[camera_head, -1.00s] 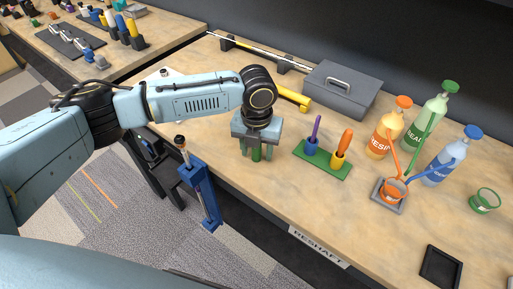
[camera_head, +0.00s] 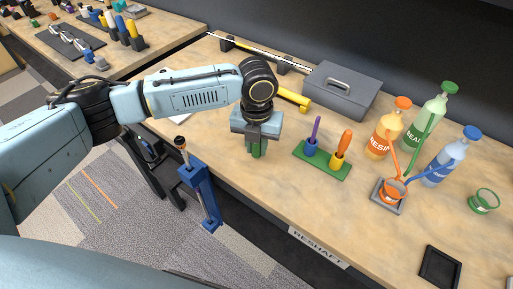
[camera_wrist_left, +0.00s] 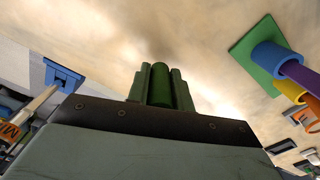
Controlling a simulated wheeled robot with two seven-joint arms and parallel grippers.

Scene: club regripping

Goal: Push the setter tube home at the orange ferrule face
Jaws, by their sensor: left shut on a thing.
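My left gripper (camera_head: 257,147) is shut on a green tube (camera_head: 257,150), held upright above the near part of the bench. In the left wrist view the green tube (camera_wrist_left: 160,86) stands between the two fingers. A shaft (camera_head: 206,205) stands in a blue clamp (camera_head: 200,182) at the bench's front edge, left of the gripper. Its upper end carries a dark and orange piece (camera_head: 181,143), apart from the tube. The wrist view shows the clamp (camera_wrist_left: 63,76) at left, with an orange end (camera_wrist_left: 10,132) below it. My right gripper is out of view.
A green stand (camera_head: 325,170) with purple and orange handled tools is right of the gripper. Behind are a grey toolbox (camera_head: 345,92) and a yellow piece (camera_head: 292,97). Bottles (camera_head: 385,130) and an orange cup (camera_head: 393,190) stand further right. The front middle of the bench is clear.

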